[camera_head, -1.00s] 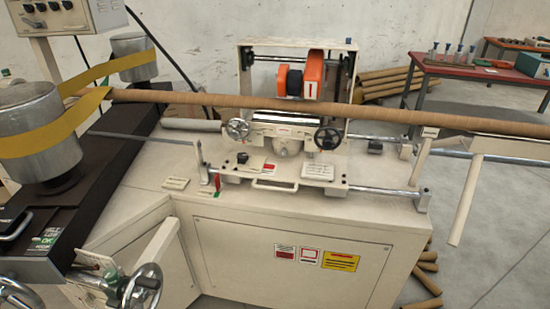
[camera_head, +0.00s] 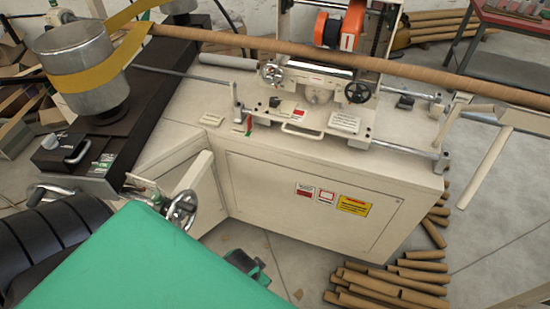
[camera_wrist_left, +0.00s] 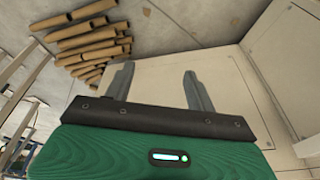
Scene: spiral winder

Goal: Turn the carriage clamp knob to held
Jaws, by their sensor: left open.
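The carriage (camera_head: 318,120) sits on the cream machine's rails below a long brown tube. A small black knob (camera_head: 274,101) stands on its left front, beside a red-and-white label. Another black knob (camera_head: 404,102) is to the right of the carriage. I cannot tell which is the clamp knob or read its setting. My left gripper (camera_wrist_left: 159,75) is open and empty in the left wrist view, facing the floor and cream panels, with no knob between its fingers. In the head view, my green arm fills the lower left, well below and apart from the carriage. My right gripper is not in view.
A larger handwheel (camera_head: 182,209) juts out near my left arm. Cardboard tubes (camera_head: 395,282) lie on the floor at lower right. The cream cabinet front (camera_head: 275,210) stands between my arm and the carriage.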

